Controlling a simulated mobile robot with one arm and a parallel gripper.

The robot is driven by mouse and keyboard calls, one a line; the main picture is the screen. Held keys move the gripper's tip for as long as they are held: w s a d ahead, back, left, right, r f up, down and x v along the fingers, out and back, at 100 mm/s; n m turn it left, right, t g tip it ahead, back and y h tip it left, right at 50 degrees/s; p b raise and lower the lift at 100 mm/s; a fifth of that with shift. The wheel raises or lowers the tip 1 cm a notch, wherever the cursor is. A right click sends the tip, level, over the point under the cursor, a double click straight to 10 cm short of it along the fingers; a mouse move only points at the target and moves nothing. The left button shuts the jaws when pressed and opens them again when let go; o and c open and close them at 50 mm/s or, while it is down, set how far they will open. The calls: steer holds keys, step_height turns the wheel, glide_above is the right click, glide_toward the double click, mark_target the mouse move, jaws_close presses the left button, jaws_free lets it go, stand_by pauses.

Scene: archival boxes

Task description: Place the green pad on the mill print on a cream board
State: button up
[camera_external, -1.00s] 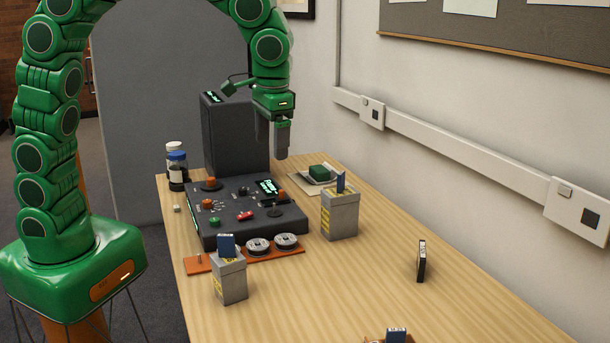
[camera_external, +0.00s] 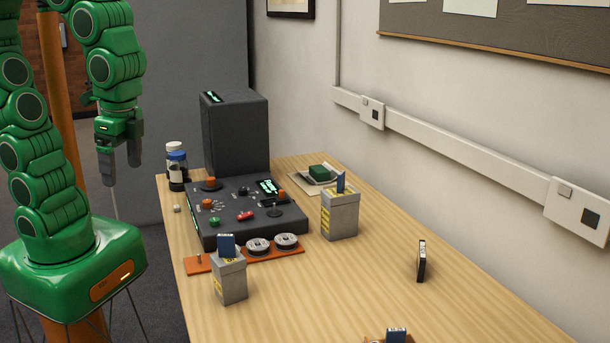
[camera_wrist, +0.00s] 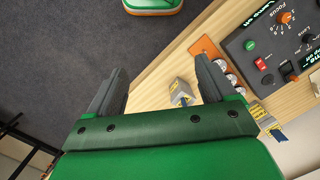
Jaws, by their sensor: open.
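A dark green pad (camera_external: 320,172) rests on a small white dish (camera_external: 331,180) at the back right of the table. The dish sits on a flat cream board (camera_external: 300,186); any print on it is too small to make out. My gripper (camera_external: 120,167) is open and empty, out to the left of the table's edge and well apart from the pad. In the wrist view its two fingers (camera_wrist: 161,78) are spread with nothing between them. The pad and board are not in the wrist view.
A dark control console (camera_external: 245,210) and tall black box (camera_external: 236,135) stand between my gripper and the board. Bottles (camera_external: 177,170) stand at the left edge. Grey boxes (camera_external: 340,215) (camera_external: 230,280) hold blue items. A black upright item (camera_external: 421,261) stands right; nearby tabletop is clear.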

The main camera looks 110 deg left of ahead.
steer(key=s+d+f+m, duration=0.2)
steer(key=s+d, duration=0.1)
steer(key=s, duration=0.4)
steer(key=shift+s, duration=0.15)
stand_by(0.9)
